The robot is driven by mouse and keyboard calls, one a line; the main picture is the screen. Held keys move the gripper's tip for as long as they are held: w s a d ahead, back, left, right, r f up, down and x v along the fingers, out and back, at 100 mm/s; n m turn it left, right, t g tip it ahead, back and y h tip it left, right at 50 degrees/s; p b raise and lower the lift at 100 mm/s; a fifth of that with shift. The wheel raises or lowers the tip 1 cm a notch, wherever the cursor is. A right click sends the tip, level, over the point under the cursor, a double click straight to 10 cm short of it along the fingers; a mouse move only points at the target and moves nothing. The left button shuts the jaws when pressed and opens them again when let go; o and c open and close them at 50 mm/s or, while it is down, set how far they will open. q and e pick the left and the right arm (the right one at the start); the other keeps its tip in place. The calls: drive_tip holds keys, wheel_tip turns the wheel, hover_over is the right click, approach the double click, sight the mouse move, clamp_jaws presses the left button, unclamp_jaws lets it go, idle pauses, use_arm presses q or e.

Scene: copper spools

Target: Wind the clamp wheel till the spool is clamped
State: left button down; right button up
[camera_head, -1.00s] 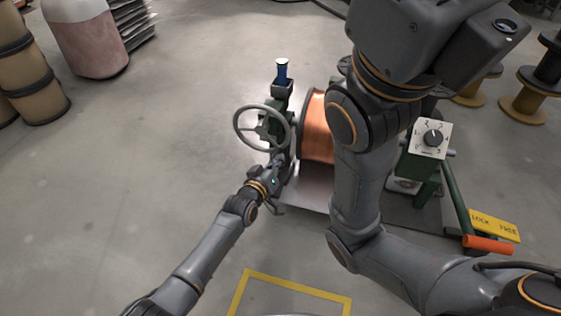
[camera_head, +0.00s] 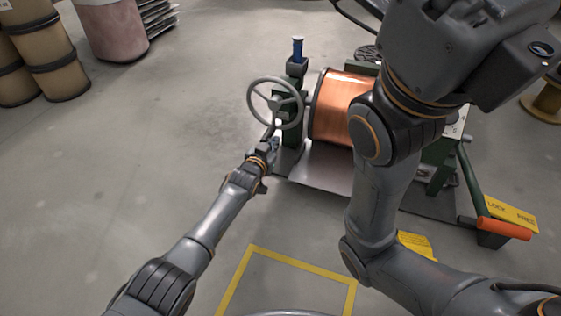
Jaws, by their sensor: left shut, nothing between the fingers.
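The clamp wheel (camera_head: 252,104) is a grey spoked handwheel on the left side of a green stand. The spool (camera_head: 337,106), wound with copper, lies on its side to the right of the wheel, partly hidden by my right arm. My left gripper (camera_head: 272,136) is shut and empty at the lower rim of the wheel; I cannot tell whether it touches the rim. My right gripper is out of view, though my right arm crosses the middle and right of the picture.
A blue-topped post (camera_head: 298,50) stands above the wheel. A lever with an orange grip (camera_head: 503,230) and a yellow LOCK/FREE plate (camera_head: 511,211) are at the right. Brown drums (camera_head: 45,60) stand at the far left. Floor left of the wheel is clear.

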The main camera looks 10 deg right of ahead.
use_arm(q)
drive_tip(key=shift+w+a+f+m, duration=0.25)
drive_tip(key=shift+w+a+m, duration=0.45)
drive_tip(key=shift+a, duration=0.25)
